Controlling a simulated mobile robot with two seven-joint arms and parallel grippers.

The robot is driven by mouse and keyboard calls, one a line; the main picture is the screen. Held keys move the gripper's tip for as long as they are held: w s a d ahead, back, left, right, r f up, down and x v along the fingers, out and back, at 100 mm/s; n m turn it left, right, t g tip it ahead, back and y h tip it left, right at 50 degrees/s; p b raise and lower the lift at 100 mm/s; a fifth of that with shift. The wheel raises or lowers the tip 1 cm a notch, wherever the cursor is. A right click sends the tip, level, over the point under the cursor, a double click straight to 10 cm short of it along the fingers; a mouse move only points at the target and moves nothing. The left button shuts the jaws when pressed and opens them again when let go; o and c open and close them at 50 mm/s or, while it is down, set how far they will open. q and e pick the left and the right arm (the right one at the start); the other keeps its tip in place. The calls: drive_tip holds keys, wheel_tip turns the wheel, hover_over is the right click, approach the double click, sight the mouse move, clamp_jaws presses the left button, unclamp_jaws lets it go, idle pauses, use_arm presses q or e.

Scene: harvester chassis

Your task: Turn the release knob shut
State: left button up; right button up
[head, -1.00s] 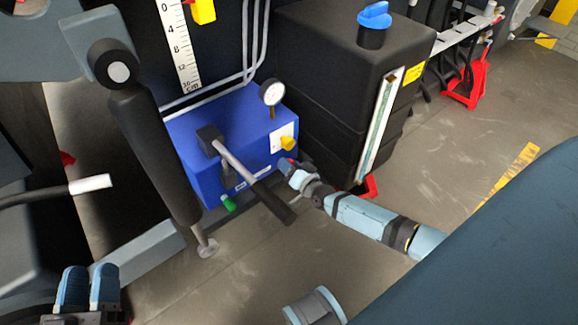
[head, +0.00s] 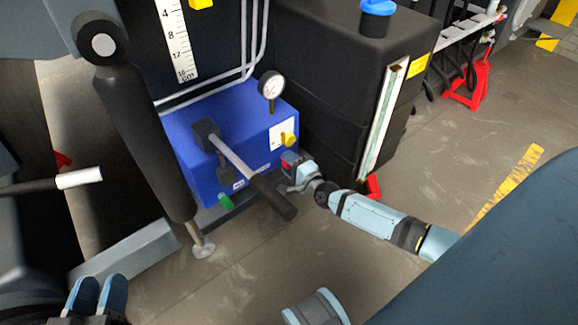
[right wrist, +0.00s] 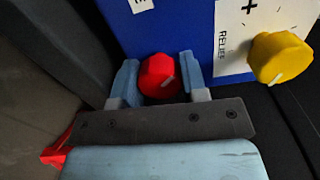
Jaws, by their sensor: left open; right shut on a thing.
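In the head view, the right gripper (head: 291,167) reaches the box's lower right corner and hides most of the knob. My left gripper (head: 97,288) is open and empty at the bottom left, far from the box.
A yellow knob (right wrist: 280,58) beside a "RELIEF" label sits right of the red knob. A lever with a black grip (head: 272,196) sticks out left of my right gripper. A gauge (head: 271,87) tops the box. A black tank (head: 325,75) stands close on the right.

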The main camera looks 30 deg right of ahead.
drive_tip(key=m+b, duration=0.2)
drive_tip(key=m, duration=0.1)
drive_tip(key=shift+f+m, duration=0.15)
drive_tip(key=shift+m, duration=0.15)
use_arm(q)
drive_tip(key=shift+w+a+f+m+b, duration=0.15)
drive_tip(key=shift+w+f+m+b, duration=0.3)
drive_tip(key=shift+f+b, duration=0.3)
drive_tip(key=shift+w+a+f+m+b, duration=0.2)
drive_tip(key=shift+f+m+b, duration=0.35)
drive_tip(key=shift+f, duration=0.25)
use_arm(e)
drive_tip(key=shift+m, duration=2)
drive_tip(key=o, duration=0.9)
